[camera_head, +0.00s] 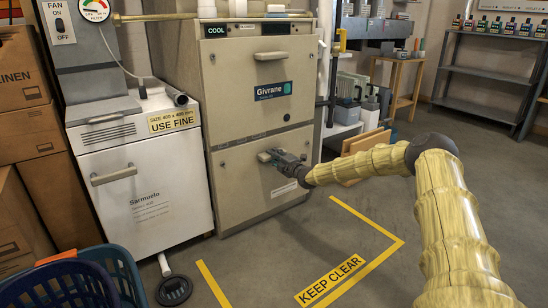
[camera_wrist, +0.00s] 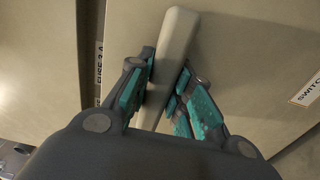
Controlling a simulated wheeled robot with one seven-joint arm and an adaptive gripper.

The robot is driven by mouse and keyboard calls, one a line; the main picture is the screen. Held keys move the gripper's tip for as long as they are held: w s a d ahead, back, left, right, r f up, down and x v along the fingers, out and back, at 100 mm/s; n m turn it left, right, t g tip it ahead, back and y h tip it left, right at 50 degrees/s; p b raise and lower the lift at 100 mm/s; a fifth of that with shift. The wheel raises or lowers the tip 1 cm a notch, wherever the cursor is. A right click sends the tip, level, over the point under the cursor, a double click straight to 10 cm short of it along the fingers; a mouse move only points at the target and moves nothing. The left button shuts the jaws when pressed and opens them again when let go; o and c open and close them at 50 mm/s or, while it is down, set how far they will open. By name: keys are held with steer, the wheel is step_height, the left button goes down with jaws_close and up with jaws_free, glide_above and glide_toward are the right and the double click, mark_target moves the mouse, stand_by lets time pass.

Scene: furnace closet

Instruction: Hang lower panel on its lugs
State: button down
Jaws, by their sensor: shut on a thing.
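The lower panel (camera_head: 240,193) is a beige door on the front of the Givrane furnace (camera_head: 228,105). It appears upright and close against the cabinet, below the upper panel (camera_head: 264,88). My gripper (camera_head: 271,157) is at the middle of the lower panel, shut on its pale bar handle. In the wrist view the handle (camera_wrist: 176,45) runs between the teal finger pads of my gripper (camera_wrist: 160,95), with the panel face (camera_wrist: 240,45) behind it. The lugs are hidden, and I cannot tell whether the panel rests on them.
A white Sarmuelo unit (camera_head: 145,175) stands close on the left. A blue basket (camera_head: 95,280) is at the front left. Shelving with bottles (camera_head: 370,110) and brown boards (camera_head: 362,145) stand to the right. The marked KEEP CLEAR floor (camera_head: 290,250) is bare.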

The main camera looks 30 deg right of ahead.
steer(key=shift+f+b, duration=0.3)
steer(key=shift+f, duration=0.1)
steer(key=c, duration=1.2)
jaws_free()
steer(key=shift+r, duration=0.15)
steer(key=shift+f, duration=0.3)
steer(key=s+p, duration=0.5)
steer(key=s, duration=0.3)
steer(key=shift+d, duration=0.3)
steer(key=shift+r, duration=0.1)
steer(key=shift+a, duration=0.1)
